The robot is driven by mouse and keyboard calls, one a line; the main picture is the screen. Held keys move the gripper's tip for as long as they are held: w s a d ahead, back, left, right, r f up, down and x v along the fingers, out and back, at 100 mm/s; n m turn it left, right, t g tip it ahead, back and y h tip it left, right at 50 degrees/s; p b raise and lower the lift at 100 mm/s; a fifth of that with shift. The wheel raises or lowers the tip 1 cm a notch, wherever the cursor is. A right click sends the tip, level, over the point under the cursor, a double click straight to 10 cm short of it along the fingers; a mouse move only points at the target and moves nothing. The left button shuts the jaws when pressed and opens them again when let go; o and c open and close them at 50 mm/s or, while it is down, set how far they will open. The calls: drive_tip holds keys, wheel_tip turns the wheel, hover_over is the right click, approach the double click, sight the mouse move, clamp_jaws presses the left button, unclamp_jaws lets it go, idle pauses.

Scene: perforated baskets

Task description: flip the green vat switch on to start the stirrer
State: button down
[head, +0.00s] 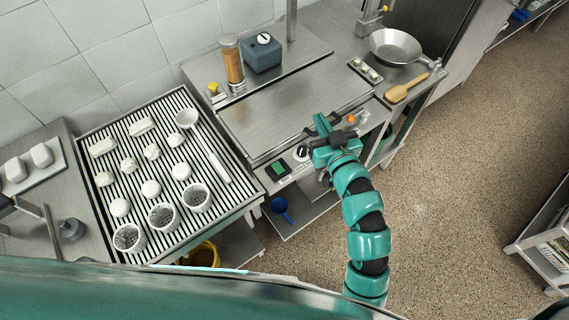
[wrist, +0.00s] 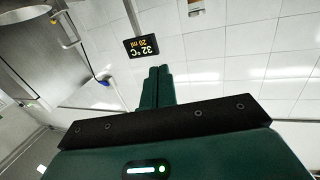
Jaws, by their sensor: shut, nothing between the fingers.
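The green vat switch (head: 278,169) sits on the steel front panel of the vat (head: 240,118), left of a black round knob (head: 302,152). Whether it is on or off cannot be told at this size. My gripper (head: 322,122) is above the right part of the vat's front edge, up and to the right of the switch and apart from it. In the wrist view my gripper's fingers (wrist: 157,86) are together, with nothing between them. The switch does not show in the wrist view.
A slatted drain table (head: 90,142) at left holds white perforated baskets (head: 162,216), several white cheeses and a ladle (head: 212,145). A blue-grey box (head: 262,54) and a brown jar (head: 232,60) stand behind the vat. A dark temperature display (wrist: 142,46) shows in the wrist view.

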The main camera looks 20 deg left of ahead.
drive_tip(key=s+a+f+n+g, duration=0.1)
drive_tip(key=s+f+n+g, duration=0.1)
drive_tip(key=f, duration=0.4)
drive_tip(key=s+a+f+n+g+h, duration=0.1)
drive_tip(key=s+a+f+g, duration=0.1)
drive_tip(key=s+f+g, duration=0.3)
wheel_tip(320, 180, down, 2)
drive_tip(key=shift+n, duration=0.4)
drive_tip(key=b, duration=0.8)
hover_over(281, 170)
drive_tip(key=f, duration=0.5)
drive_tip(key=shift+s+d+f, duration=0.2)
drive_tip(key=shift+s+d, duration=0.1)
drive_tip(key=shift+d, duration=0.1)
drive_tip(key=shift+w+a+f, duration=0.15)
drive_tip(key=shift+a+f, duration=0.05)
drive_tip(key=shift+f, duration=0.1)
drive_tip(key=shift+w+a+f+p, duration=0.1)
drive_tip(key=shift+f+p, duration=0.3)
drive_tip(key=shift+f, duration=0.55)
drive_tip(key=shift+w+a+f+p, duration=0.1)
drive_tip(key=shift+f+p, duration=0.3)
drive_tip(key=shift+f, duration=0.5)
